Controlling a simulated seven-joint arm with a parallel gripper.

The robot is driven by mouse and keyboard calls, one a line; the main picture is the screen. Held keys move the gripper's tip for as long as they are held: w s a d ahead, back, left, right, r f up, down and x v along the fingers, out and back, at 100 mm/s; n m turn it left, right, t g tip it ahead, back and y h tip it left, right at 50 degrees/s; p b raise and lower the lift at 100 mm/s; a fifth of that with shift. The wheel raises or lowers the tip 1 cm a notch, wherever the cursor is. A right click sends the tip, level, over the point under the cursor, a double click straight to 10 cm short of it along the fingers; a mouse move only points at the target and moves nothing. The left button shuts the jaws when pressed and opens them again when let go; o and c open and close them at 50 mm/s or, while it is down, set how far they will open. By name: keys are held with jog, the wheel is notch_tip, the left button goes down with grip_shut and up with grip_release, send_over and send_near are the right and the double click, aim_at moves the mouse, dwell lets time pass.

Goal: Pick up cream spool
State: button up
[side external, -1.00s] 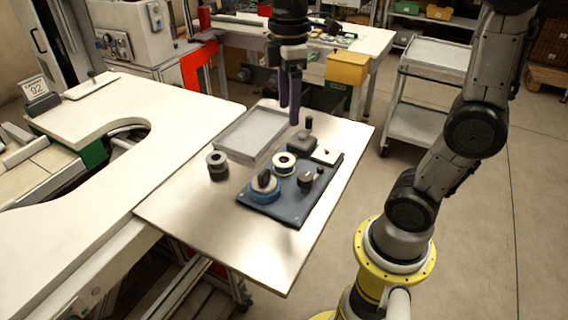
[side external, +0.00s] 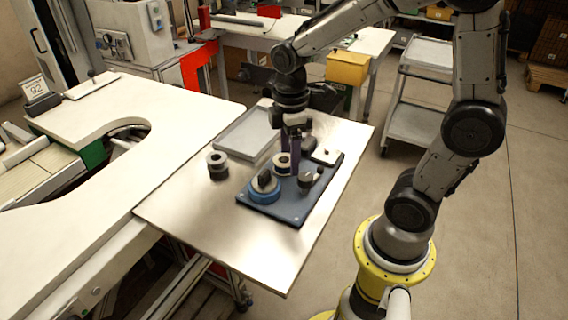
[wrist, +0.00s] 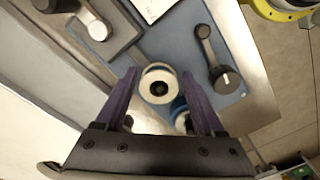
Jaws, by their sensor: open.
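The cream spool (wrist: 158,71) has a pale round top with a dark centre hole. It stands on the blue-grey board (side external: 289,211) and is partly hidden by a finger in the side view (side external: 281,168). My gripper (side external: 288,160) points down at the spool with its purple fingers apart. In the wrist view my gripper (wrist: 159,76) has one finger on each side of the spool, with nothing visibly clamped. I cannot tell whether either finger touches it.
A blue reel with a dark knob (side external: 264,185) stands close in front. A dark crank handle (side external: 308,180) is to the right, and a white square (side external: 326,156) lies behind. A grey tray (side external: 247,134) and a dark spool (side external: 217,166) are left. The table's front is clear.

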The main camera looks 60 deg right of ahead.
jog(key=shift+f, duration=0.15)
grip_shut()
dwell(0.4)
